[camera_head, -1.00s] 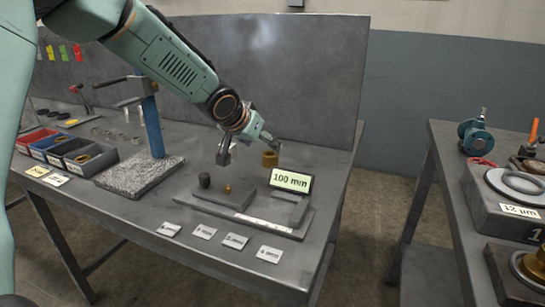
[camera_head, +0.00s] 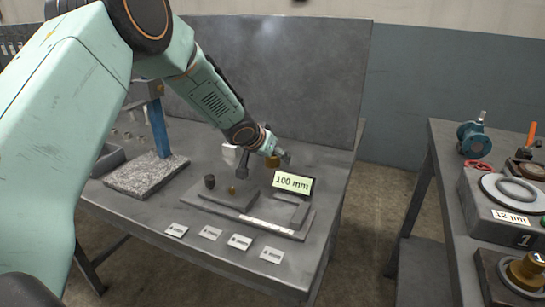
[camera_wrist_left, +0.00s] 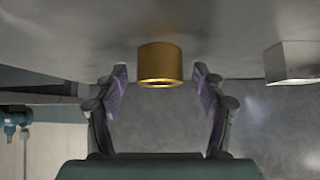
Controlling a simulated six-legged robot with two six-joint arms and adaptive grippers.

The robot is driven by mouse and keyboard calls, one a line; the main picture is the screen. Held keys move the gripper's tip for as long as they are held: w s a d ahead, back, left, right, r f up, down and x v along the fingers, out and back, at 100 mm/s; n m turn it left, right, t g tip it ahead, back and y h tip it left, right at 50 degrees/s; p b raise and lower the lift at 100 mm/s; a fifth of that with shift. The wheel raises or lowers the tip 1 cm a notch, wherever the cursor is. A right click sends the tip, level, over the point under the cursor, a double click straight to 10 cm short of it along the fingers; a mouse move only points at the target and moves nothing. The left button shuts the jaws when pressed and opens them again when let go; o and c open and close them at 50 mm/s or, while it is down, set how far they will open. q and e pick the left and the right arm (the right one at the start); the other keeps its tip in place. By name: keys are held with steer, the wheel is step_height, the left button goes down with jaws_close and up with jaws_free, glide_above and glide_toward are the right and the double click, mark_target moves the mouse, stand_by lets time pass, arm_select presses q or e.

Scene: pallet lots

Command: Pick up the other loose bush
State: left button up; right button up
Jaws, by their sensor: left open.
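A loose brass bush (camera_head: 273,161) stands on the grey bench near its back right, partly hidden by my left gripper. My left gripper (camera_head: 264,162) reaches down over the bench with its fingers apart, one on each side of the bush. In the left wrist view the bush (camera_wrist_left: 160,62) sits between the tips of my open left gripper (camera_wrist_left: 161,80), with a gap showing on both sides. My right gripper is not in view.
The gauge plate with the "100 mm" display (camera_head: 293,183) is just in front of the bush. A pale block (camera_head: 229,154) stands to the left, also in the wrist view (camera_wrist_left: 292,62). A blue-column stand (camera_head: 158,130) is farther left. White labels (camera_head: 240,242) line the front edge.

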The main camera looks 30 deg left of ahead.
arm_select(q)
steer(key=shift+c, duration=0.2)
steer(key=c, duration=1.4)
